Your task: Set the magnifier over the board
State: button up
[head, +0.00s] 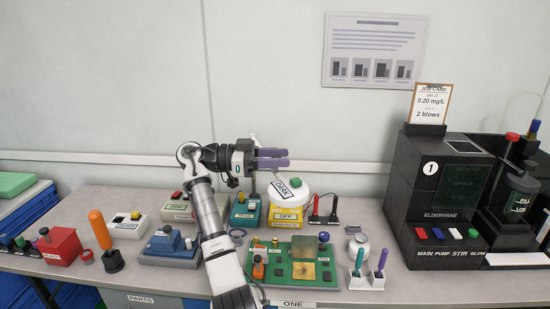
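A green board (334,272) with brass-coloured plates and small parts lies on the front middle of the bench. A white round head (303,194) with a green knob and a DARK tag stands behind it, tilted; it may be the magnifier, but I cannot tell for sure. My gripper (288,157) is above and slightly left of this head, its purple fingers pointing right. I see nothing held between the fingers, and their gap is too small to judge. The lower part of the head's support is partly hidden.
A yellow-based tester (286,223) and a teal tester (245,213) stand near the white head. A tall black machine (440,185) blocks the right. A white holder (365,283) with pens and a white jar (358,246) are right of the board. An orange-handled tool (100,230) stands left.

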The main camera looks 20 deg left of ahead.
jog(key=b+v, duration=0.2)
jog(key=v, duration=1.1)
jog(key=shift+s+a, duration=0.2)
jog(key=shift+a, duration=0.15)
